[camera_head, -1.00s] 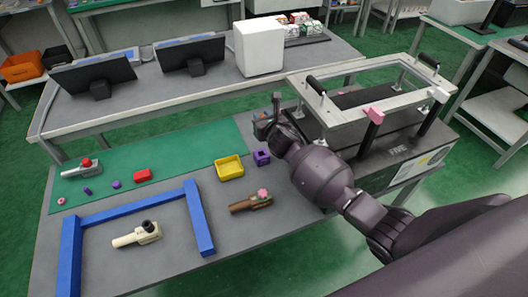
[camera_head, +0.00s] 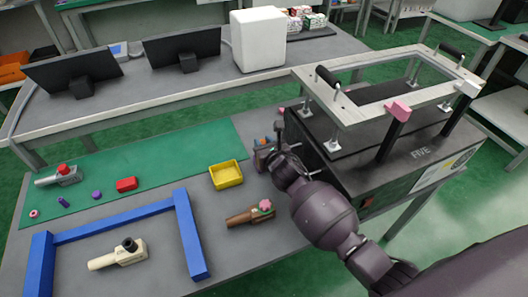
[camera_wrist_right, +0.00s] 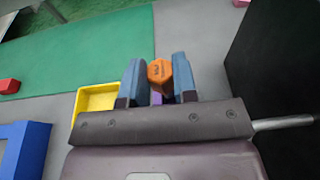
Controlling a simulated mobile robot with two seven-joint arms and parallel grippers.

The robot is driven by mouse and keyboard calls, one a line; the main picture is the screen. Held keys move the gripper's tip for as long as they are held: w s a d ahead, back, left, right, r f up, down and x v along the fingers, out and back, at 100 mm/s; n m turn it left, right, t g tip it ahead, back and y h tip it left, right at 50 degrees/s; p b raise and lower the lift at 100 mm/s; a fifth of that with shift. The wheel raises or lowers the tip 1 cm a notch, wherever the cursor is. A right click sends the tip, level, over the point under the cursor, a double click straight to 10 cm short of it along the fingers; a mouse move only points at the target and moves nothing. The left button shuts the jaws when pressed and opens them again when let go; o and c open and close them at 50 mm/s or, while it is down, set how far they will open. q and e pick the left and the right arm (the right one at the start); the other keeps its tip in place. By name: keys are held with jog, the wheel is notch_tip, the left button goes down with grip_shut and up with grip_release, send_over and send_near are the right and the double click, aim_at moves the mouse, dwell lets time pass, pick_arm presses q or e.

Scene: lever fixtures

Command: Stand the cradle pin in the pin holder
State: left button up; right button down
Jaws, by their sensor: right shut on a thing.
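My right gripper (camera_wrist_right: 156,68) is shut on the orange cradle pin (camera_wrist_right: 159,72), whose flat end shows between the two blue-grey fingers in the right wrist view. In the head view the right gripper (camera_head: 263,152) is beside the black box, partly hidden by my wrist. A bit of purple (camera_wrist_right: 158,98), probably the purple pin holder, shows below the pin between the fingers. The rest of it is hidden by the gripper. I cannot tell whether the pin is in the holder or above it. My left gripper is not in view.
A yellow bin (camera_head: 226,175) stands just left of the right gripper. A brown lever fixture (camera_head: 250,214) lies in front. The black box (camera_head: 385,160) with a metal frame is close on the right. A blue frame (camera_head: 190,240) lies farther left.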

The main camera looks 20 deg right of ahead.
notch_tip(320, 180, down, 4)
jog(key=shift+s+a+r+b, duration=0.1)
jog(key=shift+s+r+b, duration=0.1)
jog(key=shift+b, duration=0.55)
jog(key=shift+w+f+b, duration=0.2)
jog(key=shift+f+b, duration=0.15)
jog(key=shift+f, duration=0.05)
jog(key=shift+r, duration=0.3)
jog(key=shift+f, duration=0.15)
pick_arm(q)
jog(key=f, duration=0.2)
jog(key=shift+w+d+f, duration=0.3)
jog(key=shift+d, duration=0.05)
pick_arm(e)
jog(key=c, duration=0.9)
grip_release()
